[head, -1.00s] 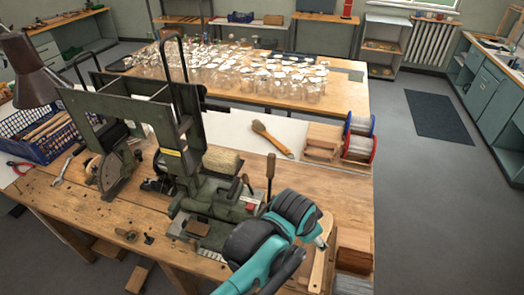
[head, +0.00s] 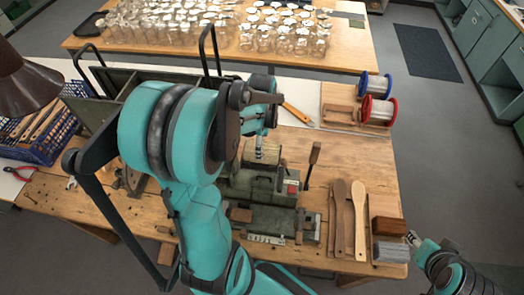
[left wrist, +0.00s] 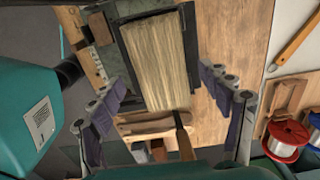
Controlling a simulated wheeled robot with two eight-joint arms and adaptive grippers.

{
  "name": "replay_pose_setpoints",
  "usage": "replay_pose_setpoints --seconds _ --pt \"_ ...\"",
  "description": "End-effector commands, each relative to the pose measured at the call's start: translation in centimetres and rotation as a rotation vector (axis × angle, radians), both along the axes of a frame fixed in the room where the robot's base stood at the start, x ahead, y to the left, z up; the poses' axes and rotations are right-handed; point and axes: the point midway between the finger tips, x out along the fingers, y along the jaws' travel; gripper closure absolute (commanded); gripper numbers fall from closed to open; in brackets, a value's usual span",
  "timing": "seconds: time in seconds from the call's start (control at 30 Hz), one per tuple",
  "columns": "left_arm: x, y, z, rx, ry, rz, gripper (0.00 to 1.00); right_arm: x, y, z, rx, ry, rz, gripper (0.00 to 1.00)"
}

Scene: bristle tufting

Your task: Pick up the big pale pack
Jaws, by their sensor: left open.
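The big pale pack (left wrist: 160,60) is a thick straw-coloured bundle in the left wrist view. It lies in a dark metal holder (left wrist: 122,38) on the green machine. In the head view, part of the pack (head: 262,152) shows just beyond the machine's front parts. My left gripper (left wrist: 165,92) is open, its two padded fingers on either side of the pack's near end in that picture, with gaps to it. Whether they are down at its height I cannot tell. In the head view my left arm hides much of the gripper. My right gripper (head: 413,239) is beside the bench's right edge; its fingers are too small to read.
The machine (head: 262,190) has an upright lever (head: 312,160) close by. Brush handles (head: 346,215) and two blocks (head: 388,230) lie at the right. Blue (head: 375,84) and red (head: 378,110) spools stand behind. A blue crate (head: 40,140) is at the left.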

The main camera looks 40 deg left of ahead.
Motion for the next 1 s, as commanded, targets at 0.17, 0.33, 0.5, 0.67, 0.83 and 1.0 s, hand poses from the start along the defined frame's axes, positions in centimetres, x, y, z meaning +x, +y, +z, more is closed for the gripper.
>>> replay_pose_setpoints --seconds 0.17,0.33,0.5,0.67,0.83,1.0 --pt "0.1 0.0 -2.5 0.0 -0.001 0.001 0.22 0.0 0.0 -0.5 0.0 0.0 0.0 0.6" --pt "0.1 -0.1 -2.9 0.0 -0.001 0.001 0.22 0.0 0.0 -0.5 0.0 0.0 0.0 0.6" --pt "0.1 -0.1 -2.9 0.0 -0.001 0.001 0.36 0.0 0.0 -0.5 0.0 0.0 0.0 0.6" --pt "0.1 -0.1 -2.8 0.0 -0.001 0.001 0.78 0.0 0.0 -0.5 0.0 0.0 0.0 0.6" --pt "0.1 -0.1 -2.8 0.0 -0.001 0.001 0.82 0.0 0.0 -0.5 0.0 0.0 0.0 0.6" --pt "0.1 -0.1 -2.6 0.0 -0.001 0.001 0.82 0.0 0.0 -0.5 0.0 0.0 0.0 0.6"
